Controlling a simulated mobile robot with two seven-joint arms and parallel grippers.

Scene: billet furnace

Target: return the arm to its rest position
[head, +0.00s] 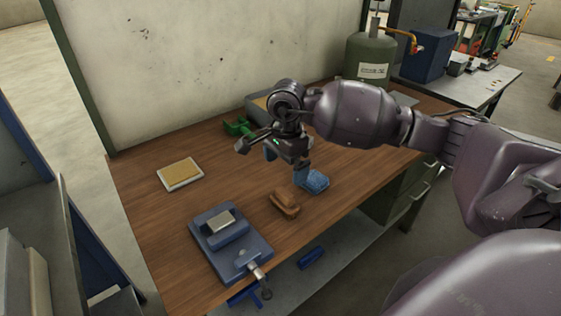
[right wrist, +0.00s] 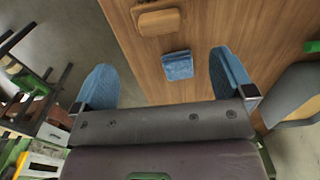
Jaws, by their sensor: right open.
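My right gripper (head: 286,165) is open, with blue fingertips, and hangs above the wooden workbench (head: 150,225). It also shows in the right wrist view (right wrist: 161,80), where its two fingers stand wide apart with nothing held between them. My right arm (head: 360,115) reaches in from the right over the bench. A small blue block or cloth (head: 317,183) lies on the bench just right of the gripper in the head view; in the right wrist view the blue piece (right wrist: 178,65) shows between and beyond the fingers. My left gripper is not in view.
A brown brush-like block (head: 285,204), a blue vise (head: 228,245), a tray with a yellow pad (head: 180,174) and a green item (head: 238,127) sit on the bench. A green gas cylinder (head: 370,70) stands behind. The bench's middle left is clear.

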